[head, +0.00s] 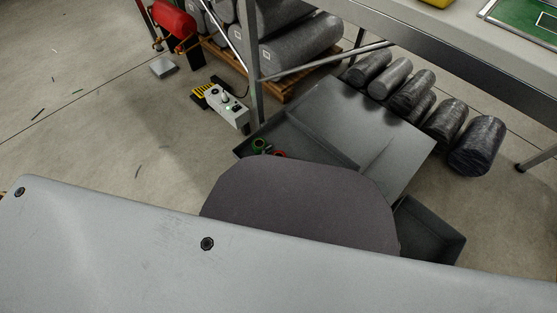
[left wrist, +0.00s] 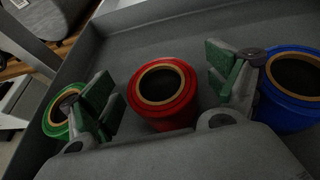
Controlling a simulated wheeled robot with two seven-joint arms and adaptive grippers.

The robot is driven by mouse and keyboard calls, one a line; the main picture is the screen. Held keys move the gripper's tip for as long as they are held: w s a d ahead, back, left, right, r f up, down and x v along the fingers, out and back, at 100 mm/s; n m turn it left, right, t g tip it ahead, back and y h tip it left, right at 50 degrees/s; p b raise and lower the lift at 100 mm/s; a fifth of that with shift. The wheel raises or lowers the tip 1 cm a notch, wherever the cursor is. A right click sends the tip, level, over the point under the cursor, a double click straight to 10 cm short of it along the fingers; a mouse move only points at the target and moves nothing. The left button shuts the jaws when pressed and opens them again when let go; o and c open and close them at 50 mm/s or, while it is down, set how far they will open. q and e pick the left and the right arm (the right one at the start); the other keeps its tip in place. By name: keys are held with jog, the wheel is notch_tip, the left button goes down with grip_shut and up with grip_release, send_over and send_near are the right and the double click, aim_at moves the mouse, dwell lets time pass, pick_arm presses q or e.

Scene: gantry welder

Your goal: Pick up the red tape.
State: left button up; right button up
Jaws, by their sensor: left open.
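The red tape (left wrist: 163,95) is a roll standing with its round hole upward in a grey tray (left wrist: 150,40), in the middle of the left wrist view. A small part of the red tape (head: 280,154) shows in the head view; my own arm hides the rest. My left gripper (left wrist: 162,72) is open, with one green-padded finger on each side of the red tape. I see clear gaps between the pads and the roll. I cannot tell how far down the fingers reach. My right gripper is not in view.
A green tape roll (left wrist: 56,120) sits left of the red one, close to the left finger. A blue tape roll (left wrist: 295,88) sits right, behind the right finger. The tray walls and a table leg (head: 252,75) stand close by.

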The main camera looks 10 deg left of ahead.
pick_arm(q)
jog(key=shift+c, duration=0.5)
jog(key=c, duration=1)
jog(key=shift+c, duration=0.6)
jog(key=shift+r, duration=0.2)
